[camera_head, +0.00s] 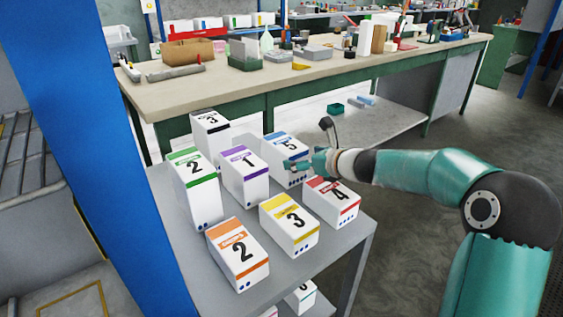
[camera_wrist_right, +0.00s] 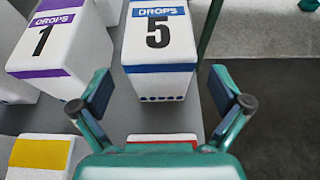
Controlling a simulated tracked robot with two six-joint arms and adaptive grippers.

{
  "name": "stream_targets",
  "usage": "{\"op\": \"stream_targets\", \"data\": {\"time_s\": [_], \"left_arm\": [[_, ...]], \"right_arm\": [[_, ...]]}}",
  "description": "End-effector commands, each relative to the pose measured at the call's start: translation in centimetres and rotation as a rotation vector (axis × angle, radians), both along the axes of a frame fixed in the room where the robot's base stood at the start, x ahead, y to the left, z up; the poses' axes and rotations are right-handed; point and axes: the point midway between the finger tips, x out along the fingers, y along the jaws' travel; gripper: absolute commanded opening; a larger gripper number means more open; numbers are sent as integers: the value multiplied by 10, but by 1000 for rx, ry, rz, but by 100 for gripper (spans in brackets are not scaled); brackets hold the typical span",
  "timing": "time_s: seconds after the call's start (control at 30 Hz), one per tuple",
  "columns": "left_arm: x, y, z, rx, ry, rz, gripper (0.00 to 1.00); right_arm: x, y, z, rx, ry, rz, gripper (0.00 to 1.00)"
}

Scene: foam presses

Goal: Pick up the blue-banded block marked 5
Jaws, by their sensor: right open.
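The blue-banded block marked 5 (camera_head: 281,146) is white and stands upright on the grey table at the back right of the group. In the right wrist view its top with the blue band and black 5 (camera_wrist_right: 159,35) faces the camera. My right gripper (camera_head: 305,165) is at the block's near right side in the head view. In the right wrist view its two fingers (camera_wrist_right: 160,93) are spread apart, with the block's dotted near face beyond and between them. No contact shows. My left gripper is not in view.
The purple-banded block 1 (camera_head: 243,172) stands left of block 5, and the red-banded block 4 (camera_head: 331,200) stands close below my gripper. Other banded blocks crowd the grey table (camera_head: 330,248). A blue post (camera_head: 110,150) rises at left; a workbench (camera_head: 300,77) stands behind.

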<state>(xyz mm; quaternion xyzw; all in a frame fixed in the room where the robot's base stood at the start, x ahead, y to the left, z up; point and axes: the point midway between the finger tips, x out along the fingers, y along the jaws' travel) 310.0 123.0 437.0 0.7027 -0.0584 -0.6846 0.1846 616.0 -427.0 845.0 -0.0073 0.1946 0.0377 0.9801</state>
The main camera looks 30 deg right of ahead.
Motion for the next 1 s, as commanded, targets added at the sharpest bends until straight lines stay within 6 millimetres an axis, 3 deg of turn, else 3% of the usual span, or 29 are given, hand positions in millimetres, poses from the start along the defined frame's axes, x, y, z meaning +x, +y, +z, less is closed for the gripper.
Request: {"op": "stream_targets", "data": {"time_s": [0.2,0.5,0.83,1.0], "left_arm": [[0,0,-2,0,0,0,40],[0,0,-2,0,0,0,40],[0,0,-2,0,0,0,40],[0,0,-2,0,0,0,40]], "right_arm": [[27,2,-14,0,1,0,100],[31,2,-15,0,1,-1,100],[30,2,-15,0,1,-1,45],[30,2,-15,0,0,-1,42]]}}
